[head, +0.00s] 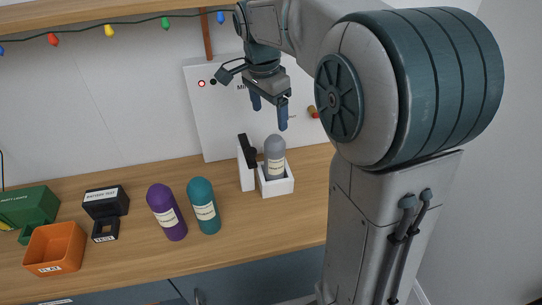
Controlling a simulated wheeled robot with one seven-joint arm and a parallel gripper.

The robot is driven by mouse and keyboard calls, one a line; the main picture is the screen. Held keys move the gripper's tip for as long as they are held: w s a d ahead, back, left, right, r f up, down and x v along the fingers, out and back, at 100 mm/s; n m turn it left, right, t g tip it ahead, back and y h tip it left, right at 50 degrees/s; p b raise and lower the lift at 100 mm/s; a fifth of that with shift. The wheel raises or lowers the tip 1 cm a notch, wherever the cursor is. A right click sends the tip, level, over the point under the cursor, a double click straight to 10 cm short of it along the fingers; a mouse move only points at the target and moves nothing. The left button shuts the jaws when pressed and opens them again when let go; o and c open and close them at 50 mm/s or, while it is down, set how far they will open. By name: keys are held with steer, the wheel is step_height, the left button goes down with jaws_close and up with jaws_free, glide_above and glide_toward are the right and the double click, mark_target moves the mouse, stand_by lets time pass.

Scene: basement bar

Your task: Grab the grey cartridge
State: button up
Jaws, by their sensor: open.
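The grey cartridge (274,154) stands upright in a small white open-topped holder (278,187) on the wooden counter. It is a rounded cylinder with a pale label, and its lower end is hidden by the holder's front wall. My gripper (269,116) is above the cartridge in the picture, with its two blue-grey fingers pointing down. The fingers are open and apart, with nothing between them. They appear clear of the cartridge's top.
A white block with a black part (247,165) stands just left of the holder. An orange bin (55,248), a black box (105,202) and a green box (28,206) follow. A white board (225,120) is behind.

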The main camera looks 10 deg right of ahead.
mark_target(272, 138)
steer(key=shift+w+f, duration=0.2)
steer(key=shift+w, duration=0.1)
steer(key=shift+m, duration=0.3)
steer(key=f, duration=0.5)
steer(key=d+f, duration=0.1)
steer(key=f, duration=0.1)
steer(key=shift+w+f+p, duration=0.2)
steer(key=shift+f+p, duration=0.2)
steer(key=shift+d+f+p, duration=0.15)
steer(key=shift+f+p, duration=0.1)
steer(key=shift+f, duration=0.7)
steer(key=shift+d+f+p, duration=0.2)
steer(key=shift+f+p, duration=0.05)
steer(key=shift+f, duration=0.65)
steer(key=shift+d+f+p, duration=0.15)
steer(key=shift+f+p, duration=0.1)
steer(key=shift+f, duration=0.7)
steer(key=shift+r, duration=0.1)
steer(key=c, duration=1.7)
